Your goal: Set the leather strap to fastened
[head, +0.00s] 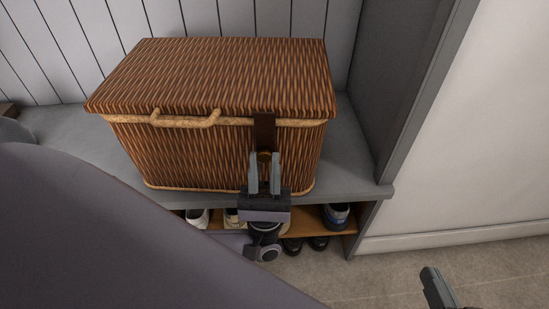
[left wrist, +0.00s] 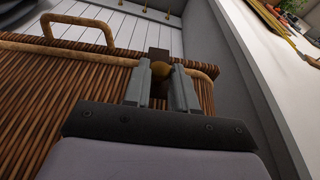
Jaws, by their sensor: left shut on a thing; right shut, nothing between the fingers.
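A wicker hamper (head: 200,80) with a closed lid stands on the grey bench. The dark brown leather strap (head: 264,128) hangs down its front from the lid, near the right end. My left gripper (head: 264,160) is in front of the strap, its fingers pointing up. In the left wrist view its fingers (left wrist: 163,85) are shut on the strap's lower part, by a round brass-coloured piece (left wrist: 161,70). The strap's upper part (left wrist: 158,54) shows just beyond the fingertips. The fingers hide the strap's lower end. My right gripper (head: 430,275) is at the lower right, far from the hamper, shut and empty.
The bench top (head: 350,150) has bare room right of the hamper, up to a grey side panel (head: 400,90). Shoes (head: 337,215) stand on a wooden shelf below. A rope-like handle (head: 185,120) sticks out from the hamper's front. My left arm covers the lower left.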

